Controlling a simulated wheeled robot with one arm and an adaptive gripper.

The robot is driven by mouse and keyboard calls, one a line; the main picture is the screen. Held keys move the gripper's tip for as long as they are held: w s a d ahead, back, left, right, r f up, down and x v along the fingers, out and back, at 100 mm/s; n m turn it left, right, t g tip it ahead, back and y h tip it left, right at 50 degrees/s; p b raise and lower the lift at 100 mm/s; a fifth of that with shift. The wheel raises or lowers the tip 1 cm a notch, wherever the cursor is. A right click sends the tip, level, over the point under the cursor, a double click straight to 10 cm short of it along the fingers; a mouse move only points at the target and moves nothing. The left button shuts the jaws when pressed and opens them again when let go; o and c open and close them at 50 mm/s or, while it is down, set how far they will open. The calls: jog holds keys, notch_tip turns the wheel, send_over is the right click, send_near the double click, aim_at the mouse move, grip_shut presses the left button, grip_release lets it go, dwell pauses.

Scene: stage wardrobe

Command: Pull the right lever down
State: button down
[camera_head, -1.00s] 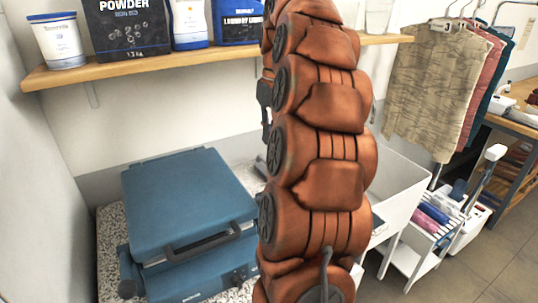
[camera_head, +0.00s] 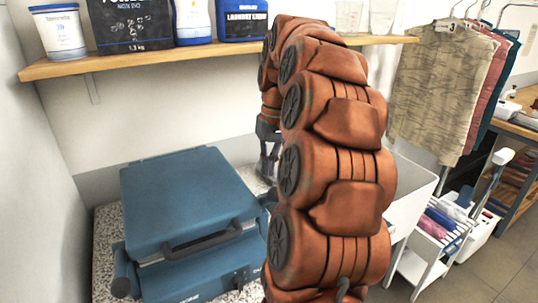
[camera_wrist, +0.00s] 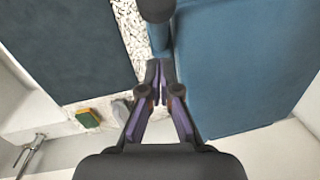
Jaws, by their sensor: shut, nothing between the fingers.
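The blue press (camera_head: 185,205) stands on a speckled counter, its lid flat and a dark front handle (camera_head: 205,240) across it. In the wrist view, the press's blue lid (camera_wrist: 245,60) fills the right side. The right lever (camera_wrist: 160,38) shows there as a narrow blue arm with a dark round grip (camera_wrist: 156,9), beside the lid. My gripper (camera_wrist: 158,66) is shut and empty, its fingertips just behind the lever; I cannot tell whether they touch it. In the head view my gripper (camera_head: 267,165) is beside the press's right side, and my arm hides much of the lever.
A wooden shelf (camera_head: 150,61) with laundry containers runs above the press. A white sink (camera_head: 412,195) is right of my arm. Hanging clothes (camera_head: 440,85) and a white cart (camera_head: 425,262) stand farther right. A sponge (camera_wrist: 88,117) lies on the counter.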

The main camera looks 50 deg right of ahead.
aim_at(267, 199)
jog(key=shift+s+a+f+p, duration=0.3)
jog(key=shift+s+a+f, duration=0.1)
jog(key=shift+s+f, duration=0.15)
jog(key=shift+s+a+f+p, duration=0.3)
jog(key=shift+s+a+f, duration=0.05)
jog(key=shift+s+f, duration=0.2)
jog(key=shift+s+f+b, duration=0.1)
jog(key=shift+f+b, duration=0.05)
jog(key=shift+b, duration=0.15)
